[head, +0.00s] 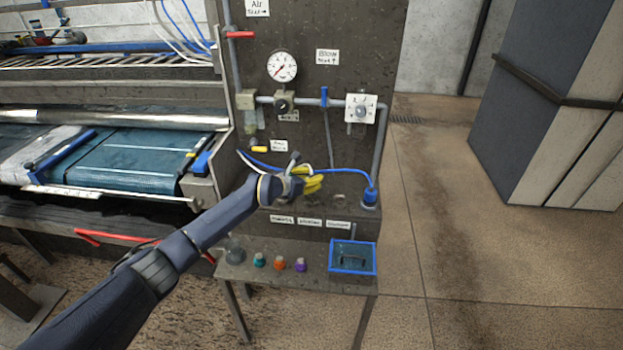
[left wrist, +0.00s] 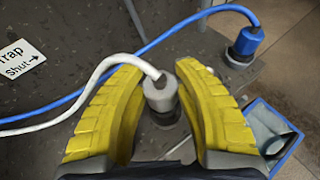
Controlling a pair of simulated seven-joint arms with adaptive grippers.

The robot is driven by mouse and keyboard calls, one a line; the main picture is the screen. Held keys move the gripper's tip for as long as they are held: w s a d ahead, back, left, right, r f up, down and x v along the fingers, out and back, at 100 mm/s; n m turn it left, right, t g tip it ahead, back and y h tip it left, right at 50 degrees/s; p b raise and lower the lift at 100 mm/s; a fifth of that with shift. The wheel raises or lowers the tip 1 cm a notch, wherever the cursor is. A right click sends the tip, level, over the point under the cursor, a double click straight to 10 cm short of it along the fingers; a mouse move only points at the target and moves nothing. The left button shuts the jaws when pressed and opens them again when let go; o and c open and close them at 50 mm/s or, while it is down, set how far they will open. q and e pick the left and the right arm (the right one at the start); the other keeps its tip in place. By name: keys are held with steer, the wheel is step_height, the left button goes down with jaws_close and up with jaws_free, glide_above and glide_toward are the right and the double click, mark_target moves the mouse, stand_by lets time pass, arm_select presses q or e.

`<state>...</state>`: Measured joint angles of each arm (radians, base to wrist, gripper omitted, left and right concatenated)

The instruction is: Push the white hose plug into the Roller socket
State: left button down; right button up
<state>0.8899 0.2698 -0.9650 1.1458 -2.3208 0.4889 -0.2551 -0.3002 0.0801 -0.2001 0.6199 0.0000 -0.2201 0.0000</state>
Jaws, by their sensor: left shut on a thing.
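The white hose plug (left wrist: 160,96) is a pale grey cylinder on the end of a white hose (left wrist: 97,82). My left gripper (head: 310,183), with ridged yellow fingers, is shut on the plug above the socket ledge. In the left wrist view a grey ring (left wrist: 166,120) shows just below the plug; I cannot tell whether they touch. On the ledge an empty socket (head: 340,199) shows right of the gripper. Three labels (head: 310,222) on the ledge front are too small to read surely, so I cannot tell which socket is Roller. The gripper partly hides the sockets.
A blue plug (head: 370,197) on a blue hose (head: 345,171) sits in the ledge's right end; this hose runs behind the gripper. Below, a bench holds small coloured bottles (head: 279,263) and a blue-rimmed tray (head: 353,270). Pipes and a gauge (head: 282,66) are on the panel above.

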arm_select(q)
steer(key=shift+f, duration=1.55)
stand_by(0.6)
stand_by(0.4)
steer(key=c, duration=0.9)
jaws_free()
steer(key=shift+s+a, duration=0.1)
steer(key=v, duration=1.1)
steer(key=shift+s+a+r, duration=0.2)
steer(key=shift+s+r, duration=0.05)
steer(key=shift+s, duration=0.05)
